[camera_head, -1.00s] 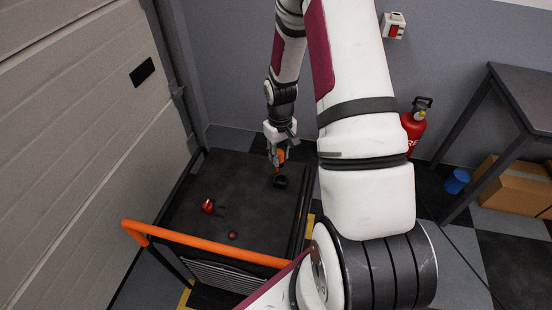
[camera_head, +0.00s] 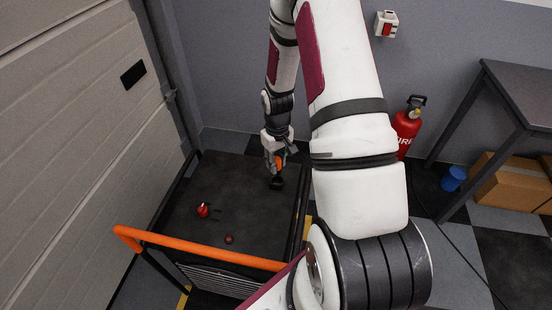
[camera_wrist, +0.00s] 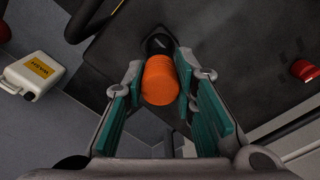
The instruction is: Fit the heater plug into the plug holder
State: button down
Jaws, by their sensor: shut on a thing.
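The orange heater plug (camera_wrist: 160,82) is a ribbed cylinder between the teal finger pads of my gripper (camera_wrist: 161,100). My gripper is shut on it. The plug also shows in the head view (camera_head: 278,162), below my gripper (camera_head: 279,158) and roughly upright. The black plug holder (camera_head: 277,184) is on the dark cart top, directly below the plug. In the wrist view, the holder (camera_wrist: 158,43) shows as a black round shape just beyond the plug, which partly hides it. I cannot tell whether the plug touches the holder or has entered it.
The dark cart top (camera_head: 225,185) has a red item (camera_head: 204,210) and a small red ball-like thing (camera_head: 229,239) at its near left. An orange handle bar (camera_head: 200,248) crosses its near edge. A white canister (camera_wrist: 33,74) stands on the floor. A fire extinguisher (camera_head: 406,128) stands right.

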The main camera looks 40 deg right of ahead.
aim_at(277, 160)
jog(key=shift+f+b, duration=0.7)
jog(key=shift+f, duration=0.8)
jog(key=shift+f+b, duration=0.85)
jog(key=shift+f, duration=0.9)
dwell(0.7)
jog(key=c, duration=1.2)
grip_release()
jog(key=shift+c, duration=0.2)
notch_tip(277, 160, up, 12)
jog(key=shift+r, duration=0.1)
